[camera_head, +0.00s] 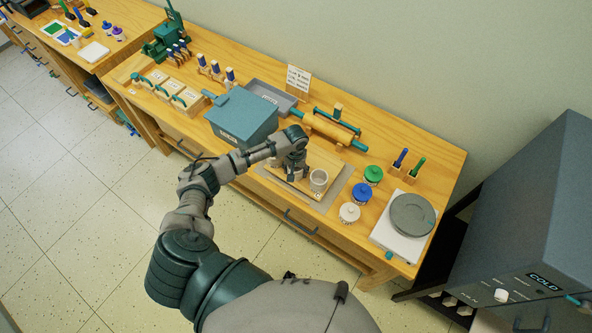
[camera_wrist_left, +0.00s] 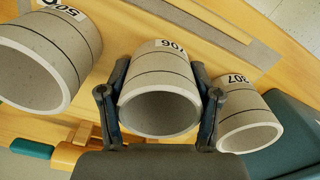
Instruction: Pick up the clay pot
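Three pale grey clay pots with number labels show in the left wrist view: a left pot (camera_wrist_left: 45,60), a middle pot (camera_wrist_left: 158,88) and a right pot (camera_wrist_left: 245,118). My left gripper (camera_wrist_left: 158,105) has one finger on each side of the middle pot. The pads lie very close along its walls; I cannot tell whether they press on it. In the head view my left gripper (camera_head: 295,172) points down over the wooden board (camera_head: 288,183) and largely hides the middle pot. One pot (camera_head: 318,180) shows clearly at its right. My right gripper is not in view.
A blue-grey box (camera_head: 242,118) stands just left of the gripper. A rolling pin (camera_head: 331,129) lies behind the board. Jars with green (camera_head: 373,174), blue (camera_head: 362,192) and white (camera_head: 349,212) lids stand to the right, near a round turntable (camera_head: 412,214).

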